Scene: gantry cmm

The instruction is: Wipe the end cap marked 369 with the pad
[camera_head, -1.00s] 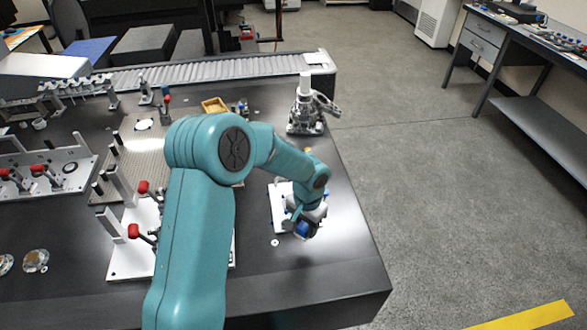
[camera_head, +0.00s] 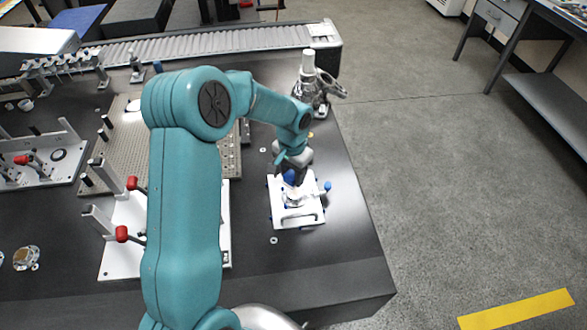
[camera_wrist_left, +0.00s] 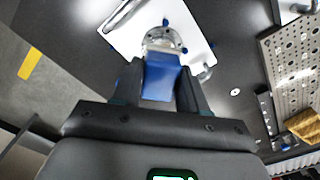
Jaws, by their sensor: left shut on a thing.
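My left gripper (camera_head: 294,174) is shut on a blue pad, which shows between the two dark fingers in the left wrist view (camera_wrist_left: 160,78). A shiny round metal end cap (camera_wrist_left: 163,39) sits on a white fixture plate (camera_wrist_left: 126,36), just beyond the pad. In the head view the cap (camera_head: 293,198) is partly hidden by my gripper, on the white plate (camera_head: 309,217). I cannot tell whether the pad touches the cap. No number is readable on it. My right gripper is not in view.
Another round metal part (camera_head: 26,258) lies at the table's left. A white fixture with red-handled clamps (camera_head: 120,255) stands left of my arm. The table's front right is clear.

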